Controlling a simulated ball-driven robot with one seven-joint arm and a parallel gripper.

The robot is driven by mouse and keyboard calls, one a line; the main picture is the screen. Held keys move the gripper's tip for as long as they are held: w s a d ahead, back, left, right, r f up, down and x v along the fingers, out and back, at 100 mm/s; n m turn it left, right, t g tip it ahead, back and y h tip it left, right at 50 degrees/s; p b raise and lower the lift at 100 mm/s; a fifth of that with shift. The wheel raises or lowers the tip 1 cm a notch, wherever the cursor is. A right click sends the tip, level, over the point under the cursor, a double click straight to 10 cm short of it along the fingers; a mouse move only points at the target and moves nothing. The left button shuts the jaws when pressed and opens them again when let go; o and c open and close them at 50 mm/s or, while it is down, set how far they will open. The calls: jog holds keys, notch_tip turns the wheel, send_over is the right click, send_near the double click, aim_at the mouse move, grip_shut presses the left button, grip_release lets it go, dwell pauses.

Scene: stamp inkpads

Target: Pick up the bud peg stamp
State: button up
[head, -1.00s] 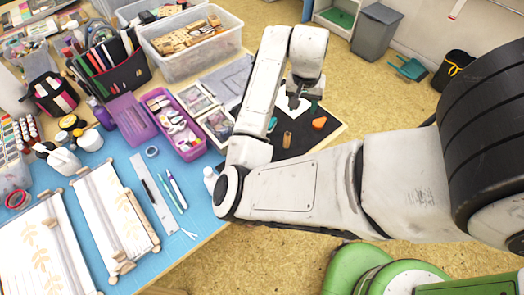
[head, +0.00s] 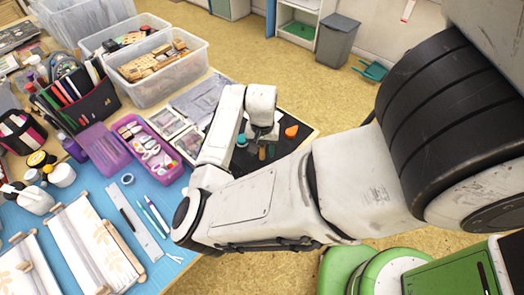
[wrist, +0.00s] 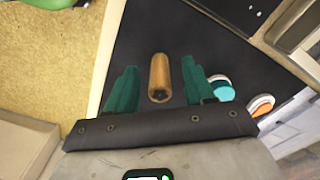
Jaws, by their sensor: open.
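A wooden peg stamp (wrist: 159,78) lies or stands on a black mat (wrist: 146,25) in the wrist view, with a dark mark on its near end. I cannot see a bud design on it. My gripper (wrist: 156,88) is open, with one teal finger on each side of the peg. Gaps show on both sides, so the fingers look apart from it. In the head view the peg (head: 262,153) shows as a small brown piece under my gripper (head: 266,148), partly hidden by it.
A teal round item (wrist: 221,88) sits close beside the right finger, and an orange one (wrist: 262,105) lies further right. In the head view, a purple tray (head: 150,150) and clear bins (head: 160,75) stand left of the mat.

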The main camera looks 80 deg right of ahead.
notch_tip(320, 180, down, 2)
grip_shut()
dwell(0.6)
